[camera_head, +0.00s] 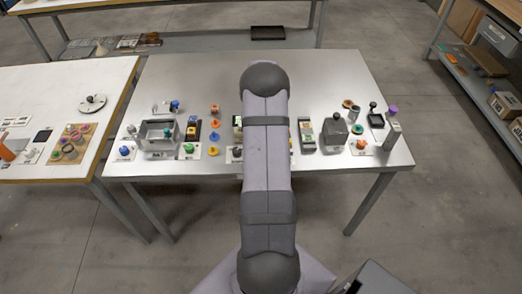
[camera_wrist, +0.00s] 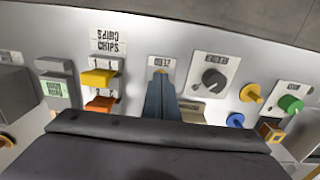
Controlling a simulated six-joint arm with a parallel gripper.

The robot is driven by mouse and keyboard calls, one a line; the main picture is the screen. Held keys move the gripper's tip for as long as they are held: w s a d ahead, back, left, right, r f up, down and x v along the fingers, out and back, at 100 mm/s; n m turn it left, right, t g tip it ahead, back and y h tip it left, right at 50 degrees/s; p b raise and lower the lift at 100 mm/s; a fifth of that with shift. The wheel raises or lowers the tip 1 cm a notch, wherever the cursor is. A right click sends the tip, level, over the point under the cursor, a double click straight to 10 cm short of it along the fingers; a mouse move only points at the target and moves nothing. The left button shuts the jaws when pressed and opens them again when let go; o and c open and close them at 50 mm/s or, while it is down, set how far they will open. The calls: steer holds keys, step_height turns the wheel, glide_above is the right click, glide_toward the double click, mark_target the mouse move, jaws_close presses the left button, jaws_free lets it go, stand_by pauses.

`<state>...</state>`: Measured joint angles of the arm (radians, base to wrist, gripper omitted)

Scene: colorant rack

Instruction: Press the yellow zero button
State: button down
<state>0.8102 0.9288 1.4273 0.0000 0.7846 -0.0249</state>
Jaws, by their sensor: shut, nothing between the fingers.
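My gripper (camera_wrist: 161,88) shows in the wrist view, its dark fingers closed together with nothing between them. Their tips are at a small patch of yellow (camera_wrist: 160,70), just below a small printed label (camera_wrist: 162,62). This patch may be the yellow zero button; the fingers hide most of it, and I cannot tell whether they touch it. A larger yellow tab (camera_wrist: 97,78) lies to the left, under a sign that seems to read CHIPS. In the head view my arm covers the gripper and the spot beneath it.
In the wrist view an orange tab (camera_wrist: 100,104) and a device with a green screen (camera_wrist: 55,90) are left of the fingers. The metal table's (camera_head: 200,75) back is clear.

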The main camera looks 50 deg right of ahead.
steer(key=shift+r, duration=0.1)
steer(key=shift+r+p, duration=0.45)
steer(key=shift+r, duration=0.05)
stand_by(0.8)
steer(key=shift+r+p, duration=1.45)
steer(key=shift+r, duration=0.6)
